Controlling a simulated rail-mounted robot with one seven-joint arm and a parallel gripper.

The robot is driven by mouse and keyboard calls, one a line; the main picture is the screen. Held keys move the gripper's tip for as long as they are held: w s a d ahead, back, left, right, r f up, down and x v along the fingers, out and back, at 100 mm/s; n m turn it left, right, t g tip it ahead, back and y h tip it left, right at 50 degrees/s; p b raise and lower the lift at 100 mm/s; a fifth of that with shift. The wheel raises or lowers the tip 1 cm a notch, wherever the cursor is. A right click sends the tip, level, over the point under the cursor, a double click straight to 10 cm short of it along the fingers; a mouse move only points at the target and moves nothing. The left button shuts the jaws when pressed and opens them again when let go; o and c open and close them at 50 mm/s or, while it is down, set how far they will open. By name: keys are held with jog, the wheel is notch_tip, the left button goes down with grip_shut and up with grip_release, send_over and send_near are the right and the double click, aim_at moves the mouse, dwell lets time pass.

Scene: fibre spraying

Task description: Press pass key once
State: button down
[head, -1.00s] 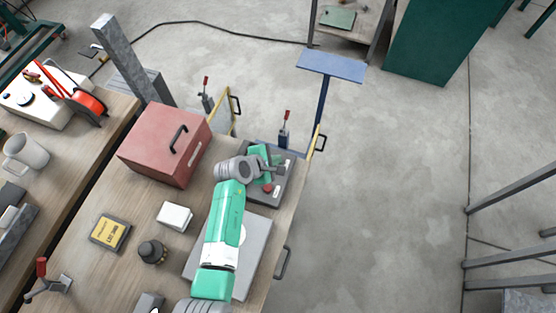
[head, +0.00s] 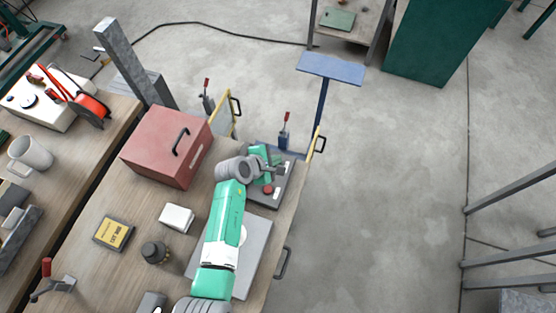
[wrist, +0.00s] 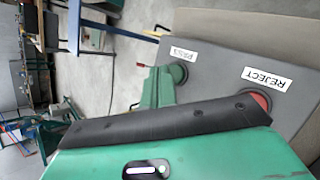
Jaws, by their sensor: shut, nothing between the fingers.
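A dark grey key panel (head: 262,198) sits at the far right edge of the wooden bench. In the wrist view its labels read PASS and REJECT. The round green pass key (wrist: 181,72) is beside the PASS label, partly hidden by the green fingers of my gripper (wrist: 163,86). The red reject key (wrist: 262,100) is partly covered by the black edge of my gripper's body; it also shows in the head view (head: 268,189). My gripper (head: 281,170) is shut and empty over the panel. I cannot tell whether its tip touches the pass key.
A red case (head: 160,145) stands left of the panel. A white box (head: 177,217), a yellow-labelled block (head: 114,234) and a dark knob (head: 154,251) lie on the bench. A red-handled clamp (head: 284,130) stands behind the panel. Open floor lies to the right.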

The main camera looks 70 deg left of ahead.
jog(key=shift+r+p, duration=2.65)
jog(key=shift+p, duration=0.15)
jog(key=shift+f, duration=0.1)
